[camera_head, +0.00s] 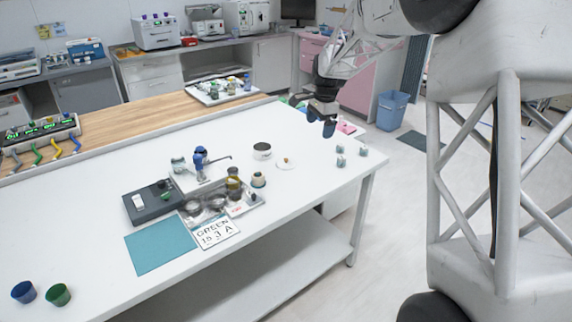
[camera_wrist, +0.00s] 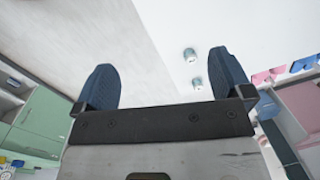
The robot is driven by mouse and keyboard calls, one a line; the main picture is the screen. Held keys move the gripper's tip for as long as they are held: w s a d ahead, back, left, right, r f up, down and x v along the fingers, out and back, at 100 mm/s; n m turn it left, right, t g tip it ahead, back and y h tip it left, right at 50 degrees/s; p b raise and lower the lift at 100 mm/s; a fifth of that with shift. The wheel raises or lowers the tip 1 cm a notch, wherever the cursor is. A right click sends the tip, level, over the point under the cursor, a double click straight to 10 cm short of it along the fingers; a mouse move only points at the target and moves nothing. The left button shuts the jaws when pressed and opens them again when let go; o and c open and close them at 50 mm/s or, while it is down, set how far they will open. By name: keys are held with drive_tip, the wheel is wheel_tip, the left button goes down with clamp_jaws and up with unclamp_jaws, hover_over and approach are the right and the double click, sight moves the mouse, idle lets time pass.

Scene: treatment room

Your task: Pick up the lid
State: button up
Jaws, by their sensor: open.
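What looks like the lid (camera_head: 285,162), a small white disc with a brownish knob, lies on the white table right of a white round pot (camera_head: 262,153) with a dark top. My gripper (camera_head: 321,121) is open and empty, above the table's far right part, beyond and to the right of the lid. In the wrist view my gripper (camera_wrist: 161,62) shows two blue fingers spread wide with nothing between them. I cannot make out the lid in the wrist view.
Several small grey-blue pieces (camera_head: 340,162) stand right of the lid; two small cylinders (camera_wrist: 190,54) show in the wrist view. A tray of jars (camera_head: 248,207), a dark scale-like device (camera_head: 153,203) and a teal mat (camera_head: 160,246) lie left. Bare table (camera_head: 300,205) lies in front of the lid.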

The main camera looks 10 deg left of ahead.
drive_tip(key=w+a+f+m, duration=0.2)
drive_tip(key=w+a+f, duration=0.4)
drive_tip(key=w+f, duration=0.15)
drive_tip(key=m, duration=0.2)
hover_over(286, 159)
drive_tip(key=shift+g, duration=0.4)
drive_tip(key=f, duration=0.9)
drive_tip(key=shift+w+d+f, duration=0.25)
drive_tip(key=shift+w+d, duration=0.05)
drive_tip(key=shift+d, duration=0.05)
drive_tip(key=shift+a+f, duration=0.15)
drive_tip(key=shift+f, duration=1.15)
drive_tip(key=shift+s, duration=0.1)
drive_tip(key=shift+s+a+f, duration=0.1)
drive_tip(key=shift+a+f, duration=0.05)
drive_tip(key=shift+f, duration=1.15)
drive_tip(key=shift+a+f, duration=0.1)
drive_tip(key=shift+f, duration=1.2)
